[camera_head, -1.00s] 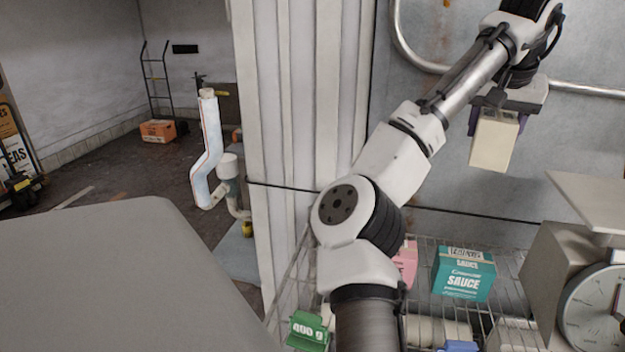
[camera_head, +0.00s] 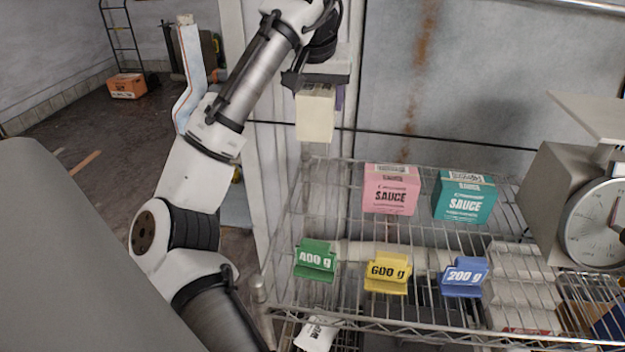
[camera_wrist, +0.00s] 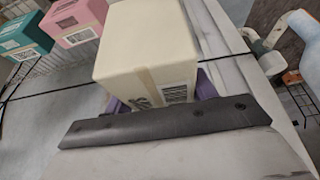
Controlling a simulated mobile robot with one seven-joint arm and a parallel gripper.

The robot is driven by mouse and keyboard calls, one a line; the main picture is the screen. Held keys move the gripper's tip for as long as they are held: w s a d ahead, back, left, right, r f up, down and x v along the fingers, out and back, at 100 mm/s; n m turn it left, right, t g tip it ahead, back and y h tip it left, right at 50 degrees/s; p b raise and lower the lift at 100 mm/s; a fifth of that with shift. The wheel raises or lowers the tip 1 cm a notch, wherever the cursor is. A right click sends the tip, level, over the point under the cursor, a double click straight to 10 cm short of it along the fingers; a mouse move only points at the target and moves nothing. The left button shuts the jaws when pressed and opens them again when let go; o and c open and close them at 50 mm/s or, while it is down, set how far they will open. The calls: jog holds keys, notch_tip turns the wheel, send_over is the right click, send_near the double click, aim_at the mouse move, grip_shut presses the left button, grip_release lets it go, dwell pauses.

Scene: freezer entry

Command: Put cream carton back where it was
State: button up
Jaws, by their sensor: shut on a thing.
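The cream carton (camera_head: 315,113) is held in my gripper (camera_head: 318,90), in the air above the left end of the wire shelf. In the wrist view the carton (camera_wrist: 146,45) fills the upper middle, with purple finger pads at its sides and a label near its lower edge. A pink sauce carton (camera_head: 391,189) and a teal sauce carton (camera_head: 464,197) stand on the wire shelf (camera_head: 340,215). At the shelf front are a green 400 g tag (camera_head: 315,260), a yellow 600 g tag (camera_head: 388,272) and a blue 200 g tag (camera_head: 464,277).
A scale with a round dial (camera_head: 597,222) stands at the right. White stacked trays (camera_head: 520,285) lie beside the blue tag. The shelf area left of the pink carton, behind the green tag, is bare.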

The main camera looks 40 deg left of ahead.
aim_at(315, 139)
notch_tip(315, 139, down, 17)
jog(key=shift+f+p, duration=0.1)
jog(key=shift+p, duration=0.75)
jog(key=shift+f, duration=0.15)
jog(key=o, duration=1.6)
jog(key=shift+c, duration=0.2)
jog(key=b+v, duration=0.2)
jog(key=v, duration=1)
jog(key=shift+w+d, duration=0.1)
